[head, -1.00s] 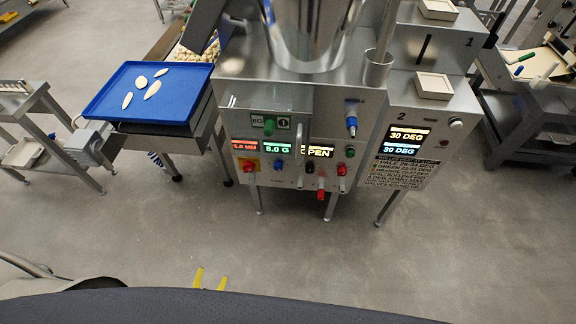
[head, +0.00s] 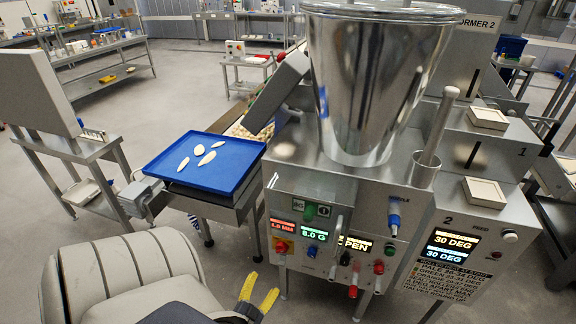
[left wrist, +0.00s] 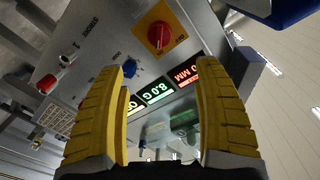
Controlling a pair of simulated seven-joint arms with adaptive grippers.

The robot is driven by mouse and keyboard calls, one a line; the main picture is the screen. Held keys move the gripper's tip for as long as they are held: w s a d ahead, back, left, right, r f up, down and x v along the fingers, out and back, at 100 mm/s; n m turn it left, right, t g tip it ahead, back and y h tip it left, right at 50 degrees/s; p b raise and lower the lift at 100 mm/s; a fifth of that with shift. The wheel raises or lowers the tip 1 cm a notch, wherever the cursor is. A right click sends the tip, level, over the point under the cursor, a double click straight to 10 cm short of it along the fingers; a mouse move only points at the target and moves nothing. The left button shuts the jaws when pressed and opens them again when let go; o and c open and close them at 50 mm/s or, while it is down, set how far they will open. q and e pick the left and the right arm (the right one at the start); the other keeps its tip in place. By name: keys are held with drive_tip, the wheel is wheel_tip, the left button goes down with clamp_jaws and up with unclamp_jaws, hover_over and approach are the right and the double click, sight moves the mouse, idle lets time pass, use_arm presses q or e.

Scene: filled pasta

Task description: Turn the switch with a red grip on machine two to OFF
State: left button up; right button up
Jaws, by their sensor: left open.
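The machine's front panel (head: 326,222) stands right of centre in the head view, with a "FORMER 2" sign above. A red-grip rotary switch (head: 281,246) sits on a yellow plate at the panel's lower left. My left gripper (head: 260,290) has yellow fingers, open and empty, low in front of the panel and apart from the switch. In the left wrist view, its fingers (left wrist: 160,100) frame the displays, with the switch beyond them. My right gripper is out of view.
Blue knob (head: 312,252), green buttons, a red-tipped lever (head: 353,291) and other controls crowd the panel near the switch. A blue tray (head: 206,162) with several pasta pieces stands left of the machine. Open floor lies in front of the tray.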

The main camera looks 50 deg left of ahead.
sight(280, 251)
use_arm(q)
drive_tip(key=x, duration=1.6)
drive_tip(key=shift+f, duration=0.1)
drive_tip(key=c, duration=1.3)
